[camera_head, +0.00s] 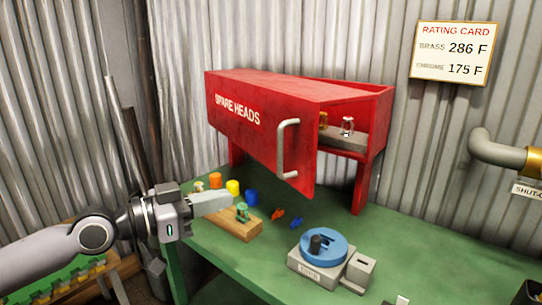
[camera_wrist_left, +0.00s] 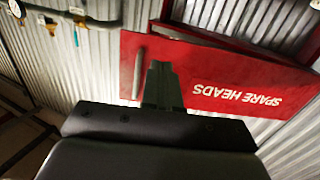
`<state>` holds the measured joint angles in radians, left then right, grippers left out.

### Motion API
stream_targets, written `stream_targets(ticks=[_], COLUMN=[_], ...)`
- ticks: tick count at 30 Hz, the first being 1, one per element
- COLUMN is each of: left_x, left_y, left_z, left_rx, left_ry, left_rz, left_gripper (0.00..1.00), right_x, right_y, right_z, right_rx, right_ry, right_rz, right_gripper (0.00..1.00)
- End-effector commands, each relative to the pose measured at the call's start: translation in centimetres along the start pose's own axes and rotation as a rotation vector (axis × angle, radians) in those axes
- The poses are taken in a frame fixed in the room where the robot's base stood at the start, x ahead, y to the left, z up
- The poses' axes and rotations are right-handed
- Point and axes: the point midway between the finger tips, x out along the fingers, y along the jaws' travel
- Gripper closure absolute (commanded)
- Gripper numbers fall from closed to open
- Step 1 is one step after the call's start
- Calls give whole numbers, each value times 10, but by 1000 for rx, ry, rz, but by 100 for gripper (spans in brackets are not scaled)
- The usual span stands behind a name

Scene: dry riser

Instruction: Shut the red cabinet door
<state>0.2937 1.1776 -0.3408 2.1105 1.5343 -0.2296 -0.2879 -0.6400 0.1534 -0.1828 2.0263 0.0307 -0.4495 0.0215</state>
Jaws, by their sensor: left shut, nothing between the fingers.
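The red cabinet (camera_head: 376,125) stands on legs on the green bench. Its door (camera_head: 250,135), lettered SPARE HEADS, is hinged at the left and stands open, swung outward with a gap at the right. A grey bar handle (camera_head: 284,150) is near the door's free edge. My left gripper (camera_head: 222,200) is shut and empty, below and in front of the door. It appears apart from the door. In the left wrist view the shut fingers (camera_wrist_left: 161,70) overlap the door (camera_wrist_left: 205,85), with the handle (camera_wrist_left: 138,75) just left of them. My right gripper is not in view.
A wooden block (camera_head: 228,228) with a small green-topped piece, and orange, yellow and blue cylinders (camera_head: 233,187), sit under the door. A blue round device (camera_head: 323,246) stands front right on the bench (camera_head: 420,255). Small sprinkler heads (camera_head: 347,125) stand inside the cabinet.

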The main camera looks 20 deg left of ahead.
Motion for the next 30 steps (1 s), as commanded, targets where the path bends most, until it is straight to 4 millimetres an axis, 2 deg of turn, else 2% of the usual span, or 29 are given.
stream_targets(ticks=[1, 3, 6, 9, 17, 23, 30], left_x=[-6, -12, -20, -25, -18, -1, 24], left_y=[-4, -6, -8, -9, -10, -8, -8], left_z=[-19, -40, -62, -74, -84, -87, -86], left_rx=[18, 20, 18, 15, 6, 8, 7], left_ry=[11, 24, 39, 47, 52, 53, 53], left_rz=[2, 5, 4, 2, 1, 4, 4], left_gripper=[100, 100, 100, 100, 100, 100, 100], right_x=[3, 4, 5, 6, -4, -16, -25], right_y=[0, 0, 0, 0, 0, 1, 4], right_z=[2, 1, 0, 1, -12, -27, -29], right_rx=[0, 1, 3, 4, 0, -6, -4], right_ry=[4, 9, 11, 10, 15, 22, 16], right_rz=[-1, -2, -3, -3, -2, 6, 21], right_gripper=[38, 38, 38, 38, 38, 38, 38])
